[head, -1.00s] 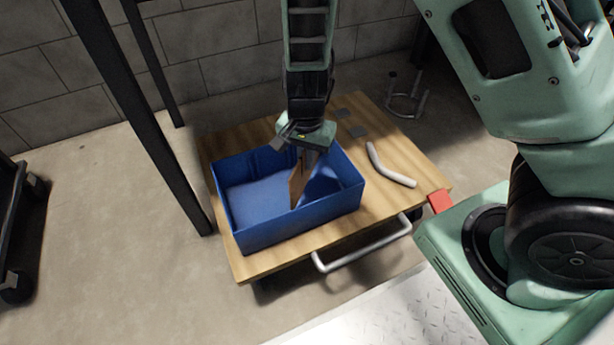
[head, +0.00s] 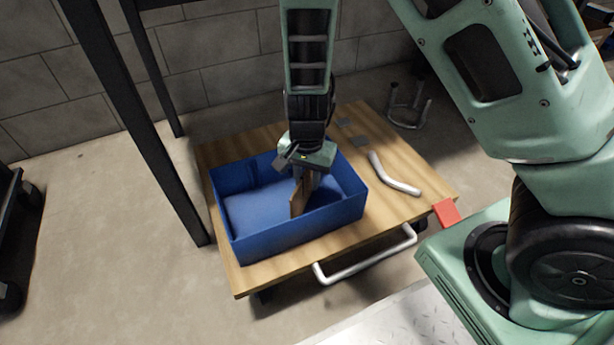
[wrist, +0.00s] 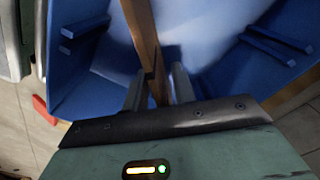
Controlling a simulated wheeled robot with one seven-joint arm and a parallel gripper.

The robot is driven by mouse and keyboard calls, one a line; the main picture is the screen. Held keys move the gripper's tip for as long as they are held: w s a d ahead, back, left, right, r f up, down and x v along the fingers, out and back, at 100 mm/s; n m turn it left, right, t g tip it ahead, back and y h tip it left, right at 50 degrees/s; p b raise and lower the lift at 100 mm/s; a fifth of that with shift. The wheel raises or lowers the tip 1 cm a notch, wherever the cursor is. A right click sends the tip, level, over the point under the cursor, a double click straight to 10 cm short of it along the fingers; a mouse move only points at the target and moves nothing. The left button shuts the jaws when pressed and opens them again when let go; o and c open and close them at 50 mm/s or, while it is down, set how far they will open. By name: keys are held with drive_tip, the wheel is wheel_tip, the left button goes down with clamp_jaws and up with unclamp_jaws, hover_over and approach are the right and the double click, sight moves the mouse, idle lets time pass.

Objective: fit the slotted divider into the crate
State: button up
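The blue crate (head: 262,243) stands open on a wooden-topped cart. The brown divider (head: 299,197) is on edge inside the crate, right of the middle. My gripper (head: 306,172) is above it, low over the crate. In the wrist view the divider (wrist: 142,25) runs up between the two fingers of my gripper (wrist: 158,88), which hold it; a dark notch shows in its edge near the fingertips. Paired ribs show on the crate's left wall (wrist: 85,26) and right wall (wrist: 275,45). The divider's lower edge is hidden, so I cannot tell whether it touches the floor or sits between ribs.
The wooden cart top (head: 390,211) has free room right of the crate. A bent grey bar (head: 394,175) and small grey plates lie there. A cart handle (head: 365,256) juts out in front, near a red block (head: 446,213). A dark post (head: 135,115) stands at left.

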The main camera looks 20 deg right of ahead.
wheel_tip(320, 180, up, 12)
drive_tip(key=p, duration=0.8)
drive_tip(key=shift+s+a+r, duration=0.1)
drive_tip(key=shift+r, duration=0.15)
drive_tip(key=s+a+r+n, duration=0.3)
drive_tip(key=s+r+n, duration=0.4)
drive_tip(key=s, duration=0.3)
drive_tip(key=s+a+r+n, duration=0.3)
drive_tip(key=s+r+n, duration=0.5)
drive_tip(key=s+n, duration=0.1)
drive_tip(key=shift+s+r+n+y, duration=0.15)
drive_tip(key=shift+s+n+y, duration=0.15)
drive_tip(key=shift+s, duration=0.1)
drive_tip(key=shift+r, duration=0.15)
